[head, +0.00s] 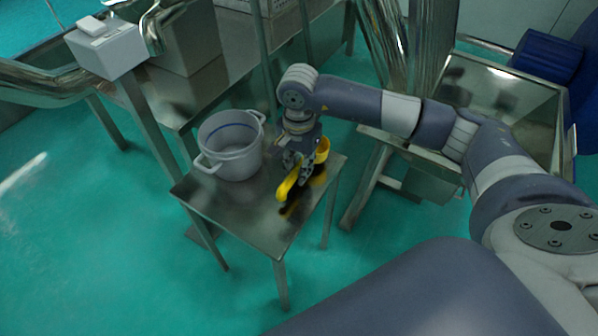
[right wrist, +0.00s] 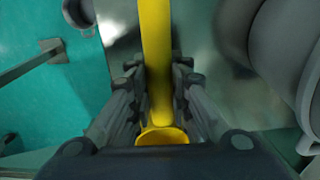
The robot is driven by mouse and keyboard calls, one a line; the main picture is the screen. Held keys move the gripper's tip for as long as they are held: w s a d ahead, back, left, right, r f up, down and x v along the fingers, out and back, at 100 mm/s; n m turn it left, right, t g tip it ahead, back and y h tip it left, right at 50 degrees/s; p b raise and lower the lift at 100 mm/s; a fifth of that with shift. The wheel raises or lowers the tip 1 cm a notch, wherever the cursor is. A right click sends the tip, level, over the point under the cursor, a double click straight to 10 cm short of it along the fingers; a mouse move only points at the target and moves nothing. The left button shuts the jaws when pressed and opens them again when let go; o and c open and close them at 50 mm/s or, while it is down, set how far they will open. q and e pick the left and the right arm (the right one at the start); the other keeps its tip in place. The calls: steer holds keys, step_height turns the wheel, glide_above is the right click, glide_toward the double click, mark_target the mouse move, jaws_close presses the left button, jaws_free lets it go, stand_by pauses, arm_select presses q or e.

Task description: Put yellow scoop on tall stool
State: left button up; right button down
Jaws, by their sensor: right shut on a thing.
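The yellow scoop (head: 286,186) is at the right side of the tall metal stool's top (head: 250,212). My right gripper (head: 300,168) is shut on the scoop's handle, with the yellow bowl end showing beside the fingers. In the right wrist view the yellow handle (right wrist: 157,60) runs between the two fingers (right wrist: 158,85), over the shiny metal top. A dark shadow or reflection lies just below the scoop; I cannot tell whether the scoop touches the top. My left gripper is not in view.
A grey two-handled pot (head: 230,146) stands on the back left of the stool top. Metal sieve machinery (head: 190,75) stands behind, with a grey box (head: 106,48) on a post at left. A metal hopper (head: 500,105) is at right. Green floor is clear at front left.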

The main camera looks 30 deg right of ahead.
mark_target(299, 166)
steer(key=shift+f, duration=1.05)
steer(key=c, duration=1.5)
jaws_free()
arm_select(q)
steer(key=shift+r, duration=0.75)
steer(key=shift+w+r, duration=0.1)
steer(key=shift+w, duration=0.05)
